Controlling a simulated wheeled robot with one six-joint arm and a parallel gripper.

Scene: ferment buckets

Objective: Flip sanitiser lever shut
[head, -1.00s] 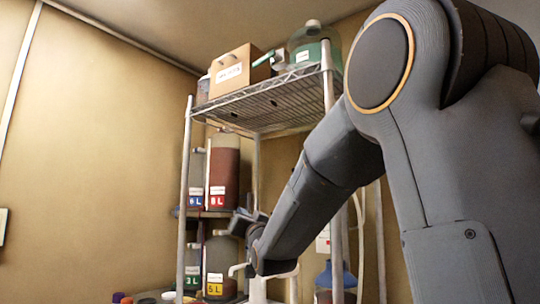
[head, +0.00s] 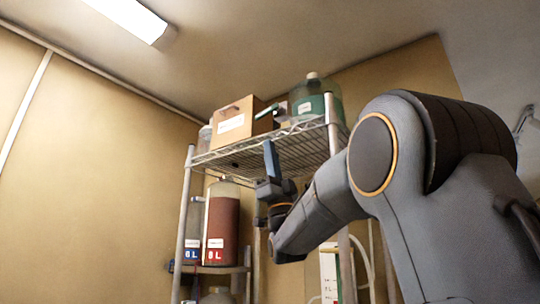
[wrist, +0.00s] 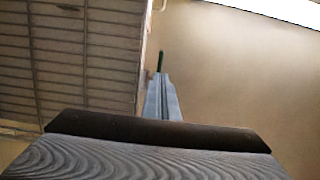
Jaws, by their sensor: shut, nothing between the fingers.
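A clear jug with green liquid (head: 309,104) stands on the top shelf at the right. A green lever (head: 267,111) sticks out to its left, in front of the cardboard box. Its exact angle is hard to tell. My gripper (head: 270,146) points up, in front of the wire shelf's front edge and below the lever, apart from it in the picture. The blue-grey fingers are shut and empty. In the wrist view, my fingers (wrist: 163,80) point away, and a small green piece, probably the lever (wrist: 160,60), shows just beyond their tips.
The wire top shelf (head: 225,157) is above and beside my gripper; its underside fills the wrist view's left. A cardboard box (head: 238,120) stands left of the jug. A large reddish container (head: 221,225) stands on a lower shelf. Room is free left of the rack.

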